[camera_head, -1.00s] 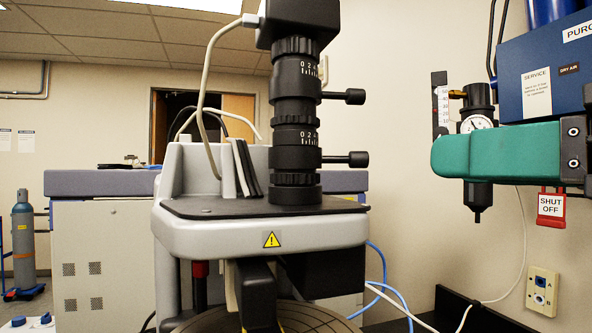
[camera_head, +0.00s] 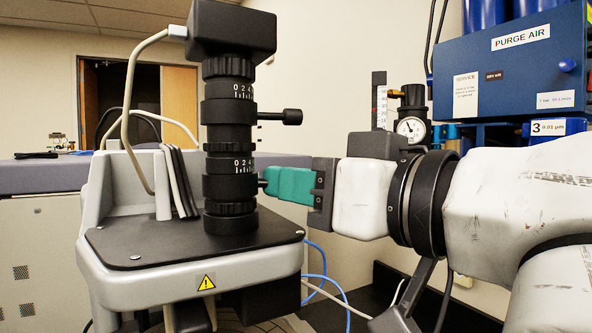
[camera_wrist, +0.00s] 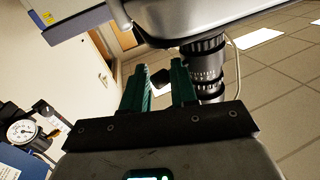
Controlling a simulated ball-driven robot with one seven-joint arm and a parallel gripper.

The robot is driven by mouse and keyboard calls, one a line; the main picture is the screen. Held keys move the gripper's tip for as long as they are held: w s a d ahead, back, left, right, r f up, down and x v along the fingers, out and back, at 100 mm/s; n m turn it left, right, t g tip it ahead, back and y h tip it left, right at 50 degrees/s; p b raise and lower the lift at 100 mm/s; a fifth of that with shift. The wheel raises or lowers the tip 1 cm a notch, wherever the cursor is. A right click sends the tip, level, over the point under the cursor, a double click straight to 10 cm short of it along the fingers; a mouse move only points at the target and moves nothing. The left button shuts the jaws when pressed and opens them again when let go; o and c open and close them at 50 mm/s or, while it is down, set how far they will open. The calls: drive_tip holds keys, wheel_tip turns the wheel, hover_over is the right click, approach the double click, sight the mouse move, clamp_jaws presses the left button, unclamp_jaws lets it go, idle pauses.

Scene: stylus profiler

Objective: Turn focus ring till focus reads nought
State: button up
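The black optical column (camera_head: 230,140) stands upright on the grey instrument. The upper ring's side lever (camera_head: 292,116) points right and is free. My gripper (camera_head: 272,183), with green fingers, reaches from the right to the lower ring, and hides most of its lever. In the wrist view, a dark knob (camera_wrist: 161,78) shows between the parted fingers; I cannot tell whether they touch it. No focus readout is legible.
A pressure gauge (camera_head: 410,127) and a blue purge-air box (camera_head: 515,75) are on the wall behind my arm. Blue tubing (camera_head: 325,282) hangs below my gripper.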

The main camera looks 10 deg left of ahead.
drive_tip(key=shift+w+a, duration=0.25)
drive_tip(key=shift+a, duration=0.05)
clamp_jaws()
idle(0.4)
